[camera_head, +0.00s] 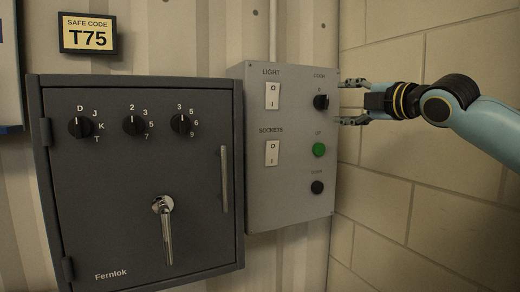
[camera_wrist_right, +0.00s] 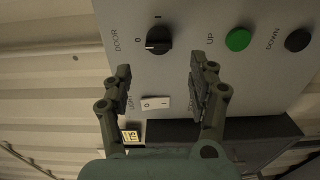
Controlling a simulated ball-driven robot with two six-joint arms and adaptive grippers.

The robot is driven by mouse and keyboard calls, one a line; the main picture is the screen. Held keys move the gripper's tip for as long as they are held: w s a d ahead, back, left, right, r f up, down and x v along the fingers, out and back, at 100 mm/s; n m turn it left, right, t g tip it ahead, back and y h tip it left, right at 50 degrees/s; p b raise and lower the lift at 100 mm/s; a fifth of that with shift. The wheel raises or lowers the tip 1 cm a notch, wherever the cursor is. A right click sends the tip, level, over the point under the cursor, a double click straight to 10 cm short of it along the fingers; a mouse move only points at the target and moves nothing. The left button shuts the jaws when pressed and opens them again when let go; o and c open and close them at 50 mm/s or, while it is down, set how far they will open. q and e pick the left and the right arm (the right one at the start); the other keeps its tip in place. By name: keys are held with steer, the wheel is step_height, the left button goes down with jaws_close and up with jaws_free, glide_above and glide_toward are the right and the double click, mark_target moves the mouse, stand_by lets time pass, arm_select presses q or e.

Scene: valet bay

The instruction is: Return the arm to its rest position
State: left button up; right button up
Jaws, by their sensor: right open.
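My right gripper (camera_head: 352,102) comes in from the right in the head view, at the right edge of the grey control panel (camera_head: 290,205). Its jaws are open with nothing between them, level with the black door knob (camera_head: 321,102). In the right wrist view, my right gripper (camera_wrist_right: 160,85) has its two fingers spread wide in front of the panel. The door knob (camera_wrist_right: 158,41) shows beyond the fingertips, apart from them, its white mark towards 0. My left gripper is out of view.
A dark safe (camera_head: 100,210) with three dials and a lever handle hangs left of the panel. The panel has a light switch (camera_head: 272,96), a sockets switch (camera_head: 272,153), a green button (camera_head: 319,150) and a black button (camera_head: 317,187). A block wall (camera_head: 440,225) stands at the right.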

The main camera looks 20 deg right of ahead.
steer(key=shift+f, duration=0.1)
steer(key=s+a+f+m+g, duration=0.2)
steer(key=s+a+f+m, duration=0.15)
steer(key=f, duration=0.55)
steer(key=s+a+f+m+g+h, duration=0.1)
steer(key=s+a+f+m+g, duration=0.15)
steer(key=s+f, duration=0.45)
steer(key=s+a+f+m+g, duration=0.3)
steer(key=a+f, duration=0.1)
steer(key=f, duration=0.7)
steer(key=s+a+f+m+g+h, duration=0.1)
steer(key=s+a+f+m+g, duration=0.15)
steer(key=s+f+m, duration=0.6)
steer(key=s+a+f+m+g, duration=0.1)
steer(key=s+a+f+g, duration=0.2)
steer(key=s, duration=1.1)
steer(key=s+d+f+g+b, duration=0.1)
steer(key=s+d+f+b, duration=0.15)
steer(key=f, duration=1.35)
steer(key=s+d+f+g+b, duration=0.1)
steer(key=f+g+b, duration=0.15)
steer(key=f, duration=1.45)
steer(key=s+d+f+b, duration=0.1)
steer(key=s+f+b, duration=0.4)
steer(key=s+f, duration=1.2)
step_height(320, 180, down, 2)
steer(key=shift+s+d, duration=0.15)
steer(key=shift+s, duration=0.15)
